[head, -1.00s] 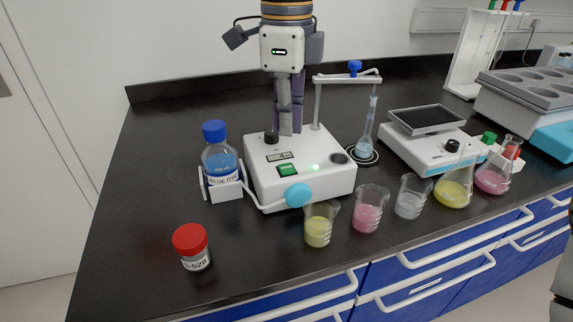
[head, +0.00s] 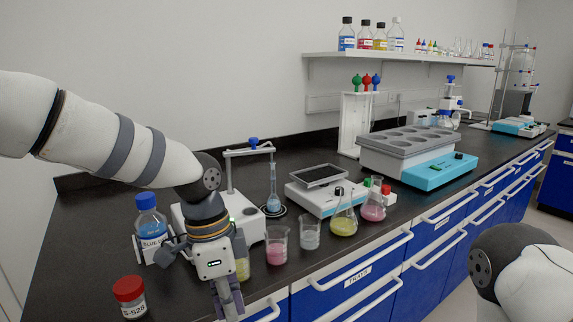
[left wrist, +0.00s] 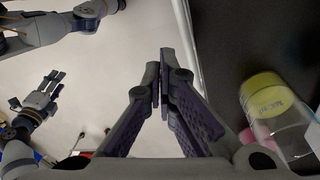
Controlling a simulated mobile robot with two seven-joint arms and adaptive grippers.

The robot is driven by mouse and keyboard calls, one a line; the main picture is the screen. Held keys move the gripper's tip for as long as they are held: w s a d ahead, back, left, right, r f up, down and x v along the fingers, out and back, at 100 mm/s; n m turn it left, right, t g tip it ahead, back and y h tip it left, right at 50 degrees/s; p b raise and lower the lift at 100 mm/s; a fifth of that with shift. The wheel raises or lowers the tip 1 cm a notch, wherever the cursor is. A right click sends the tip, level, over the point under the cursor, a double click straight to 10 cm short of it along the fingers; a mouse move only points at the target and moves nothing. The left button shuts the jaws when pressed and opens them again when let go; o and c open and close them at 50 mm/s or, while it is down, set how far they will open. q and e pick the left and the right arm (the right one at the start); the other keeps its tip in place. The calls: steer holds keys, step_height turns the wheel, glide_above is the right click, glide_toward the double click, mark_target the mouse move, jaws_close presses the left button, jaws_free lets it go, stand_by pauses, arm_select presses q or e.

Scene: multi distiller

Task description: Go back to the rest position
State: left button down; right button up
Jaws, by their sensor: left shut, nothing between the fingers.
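My left gripper (head: 228,298) points downward in front of the bench's front edge, near the beaker of yellow liquid (head: 243,258), which it partly hides. In the left wrist view its fingers (left wrist: 160,85) meet with nothing between them. There the floor lies below the fingers and a beaker with yellow liquid (left wrist: 264,96) stands to the right, apart from them. My right gripper (left wrist: 43,98) shows small at the left of the left wrist view, over the floor; its finger opening is unclear. Only part of my right arm shows in the head view.
A blue-dye bottle (head: 149,232) and red-capped jar (head: 130,297) stand left of my left gripper. Beakers of pink (head: 277,246) and clear liquid (head: 310,233) and two flasks line the bench front to its right. Drawer handles (head: 378,300) stick out below.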

arm_select(q)
steer(key=s+a+f+n+g+h, duration=0.1)
steer(key=s+f+n, duration=0.3)
steer(key=s+f, duration=0.45)
steer(key=s+f+n, duration=0.3)
steer(key=s+f, duration=0.3)
steer(key=f, duration=0.5)
steer(key=s+a+f+n+y, duration=0.1)
steer(key=s+a+f+n, duration=0.1)
steer(key=s+a+n, duration=0.2)
steer(key=s+a+f+n+y, duration=0.1)
steer(key=s+a+f+n, duration=0.2)
steer(key=s+a, duration=0.5)
steer(key=s+n, duration=0.1)
steer(key=s, duration=0.4)
steer(key=shift+a+t+y, duration=0.15)
steer(key=shift+t+y, duration=0.15)
arm_select(e)
steer(key=shift+w+a, duration=0.15)
steer(key=shift+w, duration=0.15)
arm_select(q)
steer(key=shift+f, duration=0.1)
stand_by(1.1)
